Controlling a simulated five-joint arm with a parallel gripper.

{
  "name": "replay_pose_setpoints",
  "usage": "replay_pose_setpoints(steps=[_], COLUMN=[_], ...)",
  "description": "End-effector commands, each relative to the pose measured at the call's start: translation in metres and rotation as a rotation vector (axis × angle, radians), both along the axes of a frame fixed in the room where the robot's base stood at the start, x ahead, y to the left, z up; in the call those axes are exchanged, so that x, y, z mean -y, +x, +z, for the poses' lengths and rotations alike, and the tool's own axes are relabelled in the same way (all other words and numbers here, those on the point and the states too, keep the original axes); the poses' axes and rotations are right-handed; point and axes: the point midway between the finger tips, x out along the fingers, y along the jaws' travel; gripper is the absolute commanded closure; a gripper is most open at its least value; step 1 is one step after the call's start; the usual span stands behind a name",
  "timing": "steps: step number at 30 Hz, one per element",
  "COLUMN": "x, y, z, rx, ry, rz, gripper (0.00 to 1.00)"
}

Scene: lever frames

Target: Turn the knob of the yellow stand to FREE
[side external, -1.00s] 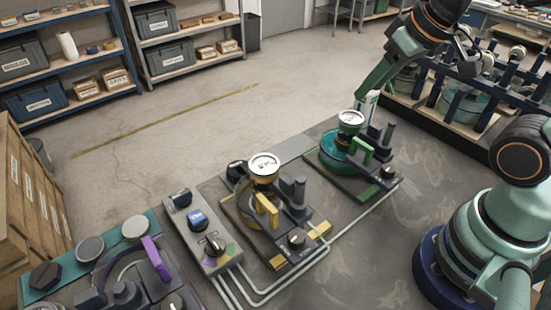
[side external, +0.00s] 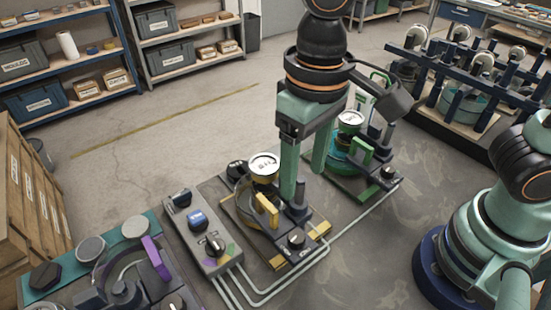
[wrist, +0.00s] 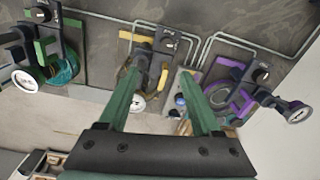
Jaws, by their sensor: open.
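The yellow stand (side external: 277,262) is in the middle of the side view, with a round gauge (side external: 264,163) and a yellow lever handle (side external: 267,210). Its dark knob (side external: 296,238) sits at the front corner, and the knob also shows in the wrist view (wrist: 168,42). Where the knob points and any FREE label are too small to read. My gripper (side external: 303,187) is open and empty, pointing down above the back right of the yellow stand. In the wrist view my gripper (wrist: 159,70) has its fingers apart, with the yellow lever handle between them.
A grey control box (side external: 210,255) with its own knob stands left of the yellow stand. A green stand (side external: 355,190) is close behind on the right, and a purple-handled stand (side external: 155,258) is at front left. Pipes (side external: 265,297) run along the front.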

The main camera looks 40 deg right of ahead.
Motion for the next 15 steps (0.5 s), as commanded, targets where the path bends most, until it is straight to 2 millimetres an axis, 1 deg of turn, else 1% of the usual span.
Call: replay_pose_setpoints(steps=[1,3,8,11,15], x=[-0.008,-0.012,-0.014,-0.013,-0.013], y=[-0.006,-0.010,-0.012,-0.012,-0.012], z=[-0.002,-0.003,-0.013,-0.027,-0.054], rx=[-0.013,-0.021,-0.026,-0.027,-0.029], ry=[-0.013,-0.021,-0.026,-0.027,-0.028], rz=[0.011,0.012,0.011,0.011,0.011], gripper=[0.34,0.34,0.34,0.34,0.34])
